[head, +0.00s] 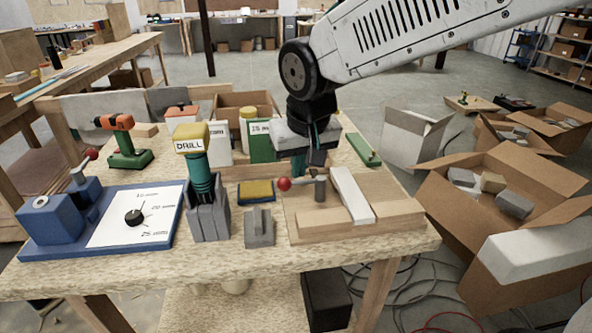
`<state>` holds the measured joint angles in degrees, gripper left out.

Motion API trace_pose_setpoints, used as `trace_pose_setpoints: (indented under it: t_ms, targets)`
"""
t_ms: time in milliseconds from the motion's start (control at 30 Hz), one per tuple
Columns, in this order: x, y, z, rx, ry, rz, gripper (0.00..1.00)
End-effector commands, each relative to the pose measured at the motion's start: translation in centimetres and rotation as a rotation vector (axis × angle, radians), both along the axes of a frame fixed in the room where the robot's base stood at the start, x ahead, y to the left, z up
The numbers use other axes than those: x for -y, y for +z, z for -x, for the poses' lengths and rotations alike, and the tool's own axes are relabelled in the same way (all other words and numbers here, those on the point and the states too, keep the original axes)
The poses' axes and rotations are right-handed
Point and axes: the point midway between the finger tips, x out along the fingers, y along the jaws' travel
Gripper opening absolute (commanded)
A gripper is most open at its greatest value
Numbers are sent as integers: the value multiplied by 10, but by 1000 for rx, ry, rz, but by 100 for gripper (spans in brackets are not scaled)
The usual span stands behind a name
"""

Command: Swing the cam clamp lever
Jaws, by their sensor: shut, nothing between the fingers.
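A lever with a red ball knob (284,184) points left from a small grey pivot post (320,189) on a wooden board (292,222). A white bar (352,194) lies on the board just right of the post, against a wooden strip along the front. My gripper (316,160) is shut and empty, pointing down just above and behind the lever and post. Whether it touches the lever cannot be told, and the arm hides part of the board behind.
A drill with a yellow base (190,138) stands in a grey holder left of the board. A blue fixture (50,220) with another red-knobbed lever (92,154) sits further left. White-labelled containers (260,140) stand behind. Cardboard boxes (500,190) fill the floor to the right.

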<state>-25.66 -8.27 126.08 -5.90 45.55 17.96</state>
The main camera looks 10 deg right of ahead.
Motion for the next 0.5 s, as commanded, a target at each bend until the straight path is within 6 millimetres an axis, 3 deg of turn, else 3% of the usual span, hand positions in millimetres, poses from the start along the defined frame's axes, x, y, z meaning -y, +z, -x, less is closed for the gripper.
trace_pose_setpoints:
  t_ms: [400, 500]
  targets:
    - [-4, -84, -24, -5, 0, 3, 0]
    - [-8, -84, -42, -2, 0, 1, 0]
